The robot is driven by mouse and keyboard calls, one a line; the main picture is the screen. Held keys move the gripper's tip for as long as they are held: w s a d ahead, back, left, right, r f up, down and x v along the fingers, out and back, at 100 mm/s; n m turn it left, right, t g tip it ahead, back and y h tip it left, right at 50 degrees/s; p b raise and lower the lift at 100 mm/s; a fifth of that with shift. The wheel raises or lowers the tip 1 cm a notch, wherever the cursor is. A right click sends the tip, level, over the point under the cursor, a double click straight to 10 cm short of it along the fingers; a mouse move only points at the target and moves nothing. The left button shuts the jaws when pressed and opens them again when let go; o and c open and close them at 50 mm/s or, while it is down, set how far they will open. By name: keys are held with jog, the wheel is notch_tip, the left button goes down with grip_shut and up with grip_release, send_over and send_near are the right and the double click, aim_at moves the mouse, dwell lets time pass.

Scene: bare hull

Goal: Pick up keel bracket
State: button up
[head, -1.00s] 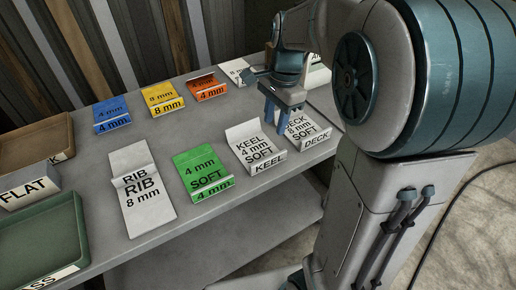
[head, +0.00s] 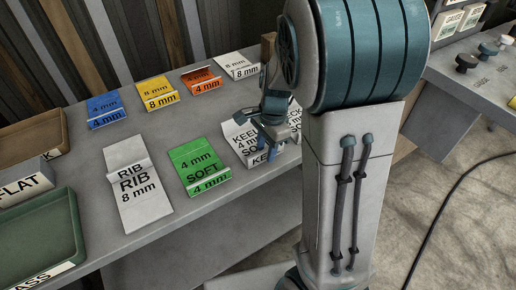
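The keel bracket (head: 240,138) is a white bent plate lettered "KEEL 4 mm SOFT", lying on the grey bench near its front edge, right of the green bracket. My gripper (head: 270,145) is over its right part and hides some of the lettering. The fingers point down, and a gap seems to show between them. I cannot tell whether they touch the bracket. The white deck bracket (head: 294,117) is mostly hidden behind my arm.
A green "4 mm SOFT" bracket (head: 200,166) and a white rib bracket (head: 139,190) lie to the left. Blue (head: 106,109), yellow (head: 157,93) and orange (head: 201,79) brackets lie behind. Trays (head: 40,240) stand at the far left. Another bench (head: 450,85) stands right.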

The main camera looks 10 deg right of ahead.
jog(key=shift+f, duration=0.6)
grip_shut()
